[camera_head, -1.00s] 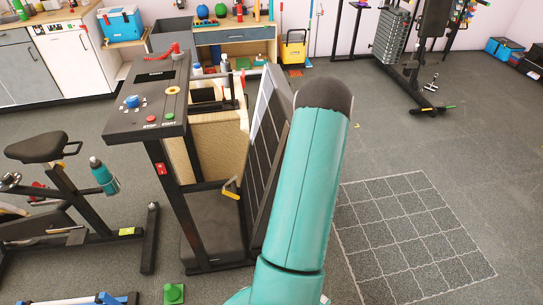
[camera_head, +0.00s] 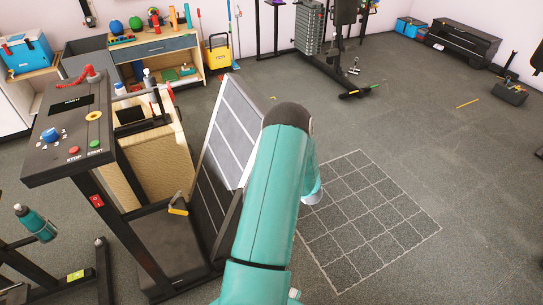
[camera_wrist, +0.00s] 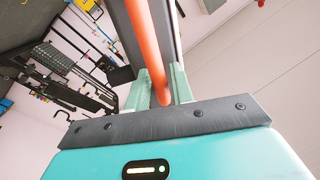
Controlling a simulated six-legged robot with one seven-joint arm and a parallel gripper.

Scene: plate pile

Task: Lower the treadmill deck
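The treadmill console (camera_head: 75,120) stands at the left of the head view, with a blue dial and red and green buttons marked STOP and START. The treadmill deck (camera_head: 226,130) is folded up, standing steeply tilted beside the frame. A yellow handle (camera_head: 178,207) sits low on the frame. My teal arm reaches up beside the deck and hides my gripper there. In the wrist view my gripper (camera_wrist: 160,88) has its two green fingers apart, with an orange bar (camera_wrist: 148,45) running between them. I cannot tell whether they press on it.
A marked grid (camera_head: 365,220) lies on open floor right of the treadmill. A bike with a teal bottle (camera_head: 36,224) is at the lower left. A workbench (camera_head: 155,48) and a yellow bucket (camera_head: 217,53) stand behind, with a weight machine (camera_head: 335,40) at the back.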

